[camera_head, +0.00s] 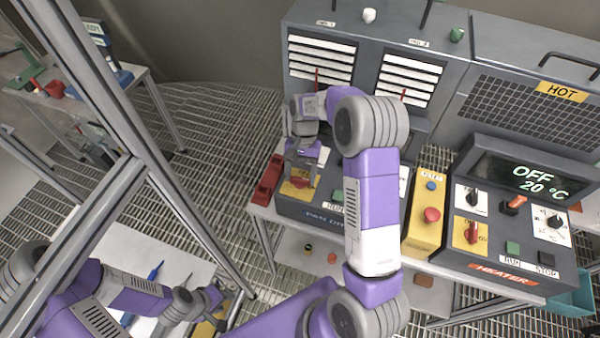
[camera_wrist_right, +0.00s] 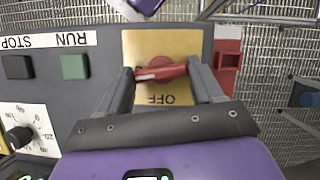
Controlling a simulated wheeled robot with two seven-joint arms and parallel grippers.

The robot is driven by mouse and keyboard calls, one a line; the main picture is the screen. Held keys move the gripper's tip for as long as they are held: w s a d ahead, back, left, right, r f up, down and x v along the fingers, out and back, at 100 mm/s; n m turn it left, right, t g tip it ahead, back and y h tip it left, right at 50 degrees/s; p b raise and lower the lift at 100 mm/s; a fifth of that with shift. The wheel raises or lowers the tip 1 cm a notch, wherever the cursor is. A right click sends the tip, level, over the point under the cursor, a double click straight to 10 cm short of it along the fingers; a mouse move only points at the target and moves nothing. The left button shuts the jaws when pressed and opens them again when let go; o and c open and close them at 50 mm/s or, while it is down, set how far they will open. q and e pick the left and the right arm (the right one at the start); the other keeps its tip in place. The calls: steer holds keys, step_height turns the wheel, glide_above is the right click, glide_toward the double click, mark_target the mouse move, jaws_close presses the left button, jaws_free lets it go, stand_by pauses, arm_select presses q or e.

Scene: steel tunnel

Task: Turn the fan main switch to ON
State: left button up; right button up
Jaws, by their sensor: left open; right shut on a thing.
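The fan main switch is a red rotary knob (camera_wrist_right: 161,71) on a yellow plate (camera_wrist_right: 136,45) of the fan panel. The plate shows an upside-down OFF label in the right wrist view; I see no ON label. The knob's bar lies roughly sideways there, its white mark at the left. My right gripper (camera_wrist_right: 161,67) straddles the knob and is shut on it, one finger at each end. The head view shows the red knob (camera_head: 301,182) below my right gripper, partly covered. My left gripper (camera_head: 214,300) is open, low at the left, away from the panel.
Green RUN (camera_wrist_right: 74,67) and black STOP (camera_wrist_right: 17,67) buttons sit beside the plate. A red box (camera_head: 267,180) is at the panel's edge. A yellow box (camera_head: 428,205) and the heater panel (camera_head: 490,262), reading OFF, stand to the right. A metal frame post (camera_head: 150,150) crosses the left.

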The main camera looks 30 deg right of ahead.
mark_target(304, 175)
steer(key=shift+m+t, duration=0.4)
steer(key=shift+m, duration=0.5)
steer(key=o, duration=1.1)
steer(key=shift+c, duration=0.2)
steer(key=shift+r, duration=0.1)
steer(key=v, duration=0.7)
steer(key=shift+d+r, duration=0.15)
steer(key=shift+d, duration=0.1)
steer(key=shift+y, duration=0.3)
